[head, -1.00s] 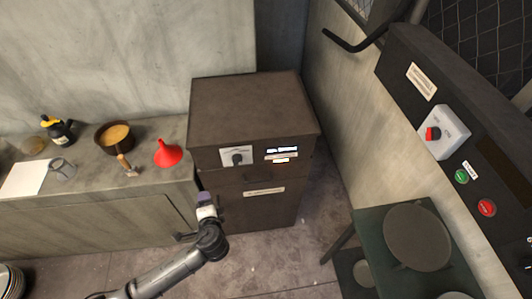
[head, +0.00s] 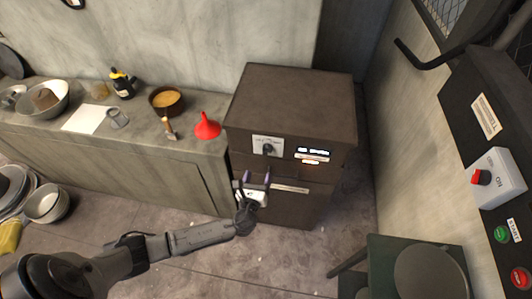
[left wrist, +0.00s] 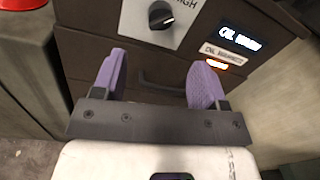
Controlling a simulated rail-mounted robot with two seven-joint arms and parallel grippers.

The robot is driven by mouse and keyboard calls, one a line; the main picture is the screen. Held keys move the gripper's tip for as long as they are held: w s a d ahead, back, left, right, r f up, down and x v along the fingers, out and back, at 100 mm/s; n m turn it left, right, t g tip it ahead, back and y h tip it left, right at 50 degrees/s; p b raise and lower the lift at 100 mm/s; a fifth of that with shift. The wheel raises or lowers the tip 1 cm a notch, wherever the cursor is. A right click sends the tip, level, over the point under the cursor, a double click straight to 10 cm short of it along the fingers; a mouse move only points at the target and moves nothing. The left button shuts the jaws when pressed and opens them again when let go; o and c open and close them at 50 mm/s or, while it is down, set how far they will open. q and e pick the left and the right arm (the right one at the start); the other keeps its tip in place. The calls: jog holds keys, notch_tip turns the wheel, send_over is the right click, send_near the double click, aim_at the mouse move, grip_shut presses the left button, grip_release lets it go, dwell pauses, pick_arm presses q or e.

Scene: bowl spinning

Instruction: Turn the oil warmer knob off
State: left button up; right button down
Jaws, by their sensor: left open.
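The oil warmer (head: 290,105) is a dark brown box-shaped cabinet in the middle of the head view. Its black knob (head: 268,149) sits on a pale plate on the front face. In the left wrist view the knob (left wrist: 160,15) is at the top, with its pointer line toward the upper right and "HIGH" printed beside it. A lit oil warmer display (left wrist: 240,38) is right of it. My left gripper (head: 257,178) is open and empty, just below and in front of the knob. Its purple fingers (left wrist: 160,78) are spread apart and do not touch the knob. My right gripper is out of view.
A counter on the left holds a red funnel (head: 207,126), a pan (head: 166,101), a brush (head: 169,130) and a bottle (head: 122,84). A control panel (head: 490,125) with a red switch stands at right.

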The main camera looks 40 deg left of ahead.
aim_at(266, 154)
pick_arm(q)
jog(key=x, duration=0.9)
jog(key=shift+b, duration=0.3)
jog(key=shift+x, duration=1)
jog(key=shift+c, duration=0.3)
jog(key=c, duration=0.8)
jog(key=shift+c, duration=0.2)
jog(key=shift+f, duration=0.1)
